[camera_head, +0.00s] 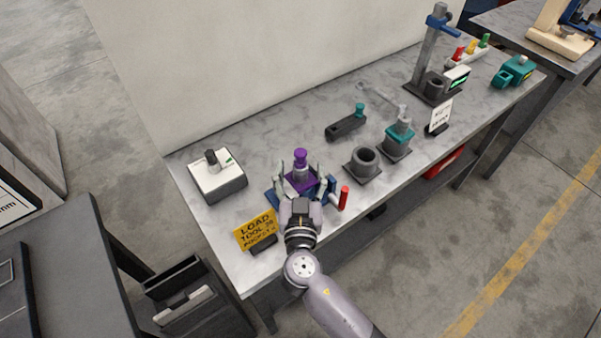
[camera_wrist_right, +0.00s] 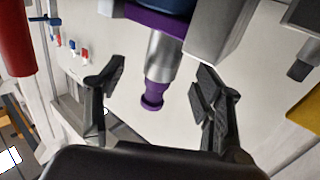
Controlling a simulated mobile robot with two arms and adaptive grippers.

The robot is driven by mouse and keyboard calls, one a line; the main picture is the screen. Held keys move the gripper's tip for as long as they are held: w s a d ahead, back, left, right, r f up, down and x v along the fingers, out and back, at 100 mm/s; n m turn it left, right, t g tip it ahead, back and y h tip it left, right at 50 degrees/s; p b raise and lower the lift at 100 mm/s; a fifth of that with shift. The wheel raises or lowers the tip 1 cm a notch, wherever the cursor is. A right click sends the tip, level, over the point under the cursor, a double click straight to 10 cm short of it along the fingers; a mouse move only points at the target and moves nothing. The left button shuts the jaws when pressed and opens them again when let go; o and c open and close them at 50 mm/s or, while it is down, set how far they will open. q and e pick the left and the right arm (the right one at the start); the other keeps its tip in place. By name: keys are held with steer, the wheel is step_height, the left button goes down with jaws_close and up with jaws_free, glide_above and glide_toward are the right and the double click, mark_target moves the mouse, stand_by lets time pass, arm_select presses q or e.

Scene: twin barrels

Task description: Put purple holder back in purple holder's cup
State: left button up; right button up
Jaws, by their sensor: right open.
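The purple holder (camera_head: 301,156) stands upright in a blue fixture (camera_head: 275,196) near the table's front left, its purple knob on top. My right gripper (camera_head: 300,173) is open, with its fingers on either side of the holder. In the right wrist view the holder (camera_wrist_right: 153,92) hangs upside down in the picture between my open fingers (camera_wrist_right: 160,72), with visible gaps on both sides. An empty grey cup (camera_head: 350,163) stands on the table to the right. My left gripper is not in view.
A teal holder (camera_head: 400,131) sits in another grey cup behind the empty one. A red-handled part (camera_head: 344,198) is right of the fixture and a yellow sign (camera_head: 256,230) left of it. A white box (camera_head: 217,178) stands behind left. A dark tool (camera_head: 346,127) lies farther back.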

steer(key=shift+w, duration=0.2)
steer(key=shift+s, duration=0.1)
steer(key=shift+c, duration=0.4)
jaws_close()
stand_by(0.4)
